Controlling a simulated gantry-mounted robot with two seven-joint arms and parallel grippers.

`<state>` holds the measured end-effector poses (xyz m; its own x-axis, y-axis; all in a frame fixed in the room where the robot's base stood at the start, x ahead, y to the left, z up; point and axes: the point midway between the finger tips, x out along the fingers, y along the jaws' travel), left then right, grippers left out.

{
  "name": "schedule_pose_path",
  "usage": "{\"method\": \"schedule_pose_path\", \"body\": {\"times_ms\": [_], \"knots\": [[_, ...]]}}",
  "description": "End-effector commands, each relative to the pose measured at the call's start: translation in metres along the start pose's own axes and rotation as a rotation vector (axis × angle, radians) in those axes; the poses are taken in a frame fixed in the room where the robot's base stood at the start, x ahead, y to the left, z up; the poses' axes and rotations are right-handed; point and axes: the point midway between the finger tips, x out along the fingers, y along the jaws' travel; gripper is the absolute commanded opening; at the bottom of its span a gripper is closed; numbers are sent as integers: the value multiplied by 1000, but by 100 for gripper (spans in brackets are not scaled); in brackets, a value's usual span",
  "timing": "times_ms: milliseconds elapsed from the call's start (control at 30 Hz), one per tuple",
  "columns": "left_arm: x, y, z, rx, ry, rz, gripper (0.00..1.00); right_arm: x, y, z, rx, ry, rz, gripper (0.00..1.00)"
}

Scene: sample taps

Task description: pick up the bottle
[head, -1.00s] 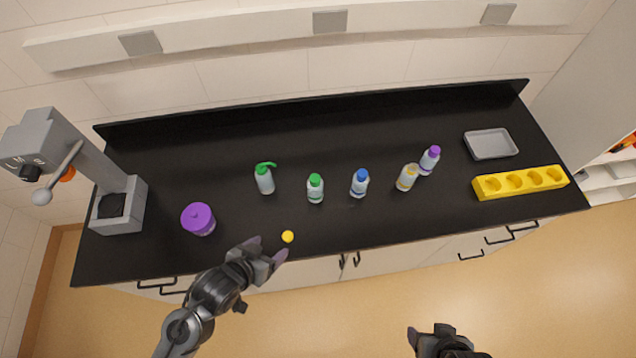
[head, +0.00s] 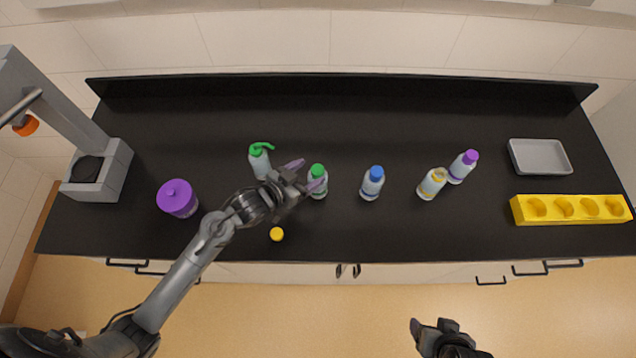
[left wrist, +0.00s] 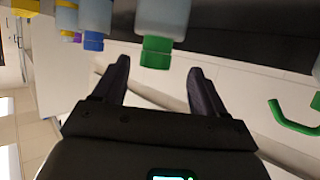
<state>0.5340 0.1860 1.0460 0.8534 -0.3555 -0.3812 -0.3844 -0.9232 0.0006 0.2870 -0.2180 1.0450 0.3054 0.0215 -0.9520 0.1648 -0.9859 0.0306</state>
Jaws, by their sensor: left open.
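Several white bottles stand on the black counter. The green-capped bottle (head: 317,188) is at my left gripper (head: 306,175). That gripper is open, and one finger overlaps this bottle in the head view. In the left wrist view the green-capped bottle (left wrist: 161,25) appears upside down, just beyond and between the open fingertips (left wrist: 160,72). To its right stand a blue-capped bottle (head: 372,186), a yellow-topped bottle (head: 432,186) and a purple-capped bottle (head: 461,168). A green-topped pump bottle (head: 259,163) stands to its left. My right gripper (head: 430,332) is low, off the counter; its jaws are unclear.
A small yellow cap (head: 277,234) lies near the front edge. A grey tray (head: 540,157) and a yellow rack with holes (head: 571,209) are on the right. The back strip is clear.

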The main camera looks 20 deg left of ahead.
Motion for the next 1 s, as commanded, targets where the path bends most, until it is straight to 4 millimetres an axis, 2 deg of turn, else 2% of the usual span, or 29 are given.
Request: {"method": "schedule_pose_path", "body": {"times_ms": [267,600,933,1000], "knots": [[16,2,1,0,-1,1,72,-1,0,-1,1,2,1,70],[56,6,6,1,-1,0,72,-3,1,-2,-1,2,3,70],[61,7,7,1,-1,0,72,-3,2,-2,-4,1,6,70],[61,7,7,1,-1,0,63,-3,2,-2,-4,1,6,70]]}}
